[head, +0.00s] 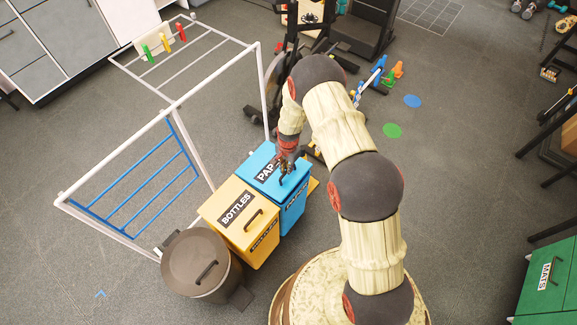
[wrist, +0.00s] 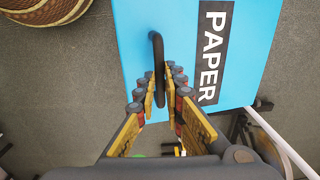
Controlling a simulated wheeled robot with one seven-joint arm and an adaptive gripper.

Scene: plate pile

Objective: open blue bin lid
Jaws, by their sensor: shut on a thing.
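The blue bin (head: 293,212) stands at the centre of the head view, with its blue lid (head: 266,155) lying flat on top and seemingly closed. The lid carries a label that reads PAPER in the wrist view, where the lid (wrist: 135,35) fills the upper middle. My gripper (head: 285,174) points down at the lid. In the wrist view my gripper (wrist: 164,82) is shut on the dark lid handle (wrist: 158,50), which runs between its fingers. The arm hides part of the lid in the head view.
A yellow bin (head: 228,190) labelled BOTTLES stands against the blue one, with a round dark bin (head: 188,258) beyond it. A white rack (head: 165,112) with blue bars stands behind them. A green MATS box (head: 548,275) is at the far right. The grey floor right of the arm is mostly clear.

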